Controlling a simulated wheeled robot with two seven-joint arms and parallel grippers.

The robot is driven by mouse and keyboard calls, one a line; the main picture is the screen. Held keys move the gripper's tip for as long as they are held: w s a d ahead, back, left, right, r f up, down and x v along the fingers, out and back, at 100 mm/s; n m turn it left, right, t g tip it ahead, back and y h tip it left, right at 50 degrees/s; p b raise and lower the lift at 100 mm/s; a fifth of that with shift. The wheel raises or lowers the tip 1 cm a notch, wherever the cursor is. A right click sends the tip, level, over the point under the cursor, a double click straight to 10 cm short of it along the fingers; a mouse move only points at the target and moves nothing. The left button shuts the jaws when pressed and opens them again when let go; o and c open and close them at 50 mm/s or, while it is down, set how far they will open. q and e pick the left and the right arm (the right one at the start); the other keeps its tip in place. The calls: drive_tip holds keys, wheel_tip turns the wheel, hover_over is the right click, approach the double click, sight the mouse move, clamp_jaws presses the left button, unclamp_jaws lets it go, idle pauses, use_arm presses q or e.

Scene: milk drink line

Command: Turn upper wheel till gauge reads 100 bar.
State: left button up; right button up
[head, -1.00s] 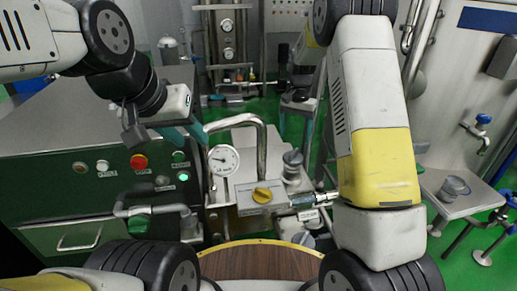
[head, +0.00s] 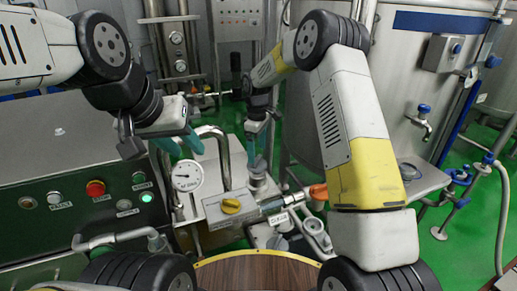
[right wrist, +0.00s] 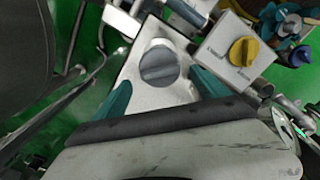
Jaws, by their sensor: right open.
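The round white gauge (head: 186,176) stands left of centre in the head view. Its needle points roughly left; its figures are too small to read. A grey round knob or wheel (head: 257,180) stands on the metal block; it shows from above in the right wrist view (right wrist: 159,65). My right gripper (head: 260,158) is open above it, its teal fingers (right wrist: 160,92) spread either side of and a little short of the knob in the wrist view. My left gripper (head: 183,150) is open and empty just above the gauge. I cannot tell which part is the upper wheel.
A yellow knob (head: 230,206) sits on a grey box beside the gauge. A bent pipe (head: 212,131) arches behind the gauge. An orange-handled valve (head: 318,191) lies right of the block. A green control cabinet (head: 70,190) fills the left; a large steel tank (head: 400,75) stands right.

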sight(257, 158)
drive_tip(key=shift+f, duration=1.8)
drive_tip(key=shift+c, duration=0.2)
drive_tip(key=c, duration=1.3)
drive_tip(key=shift+c, duration=0.2)
drive_tip(key=m, duration=0.8)
drive_tip(key=shift+r+m, duration=0.1)
drive_tip(key=shift+m, duration=0.5)
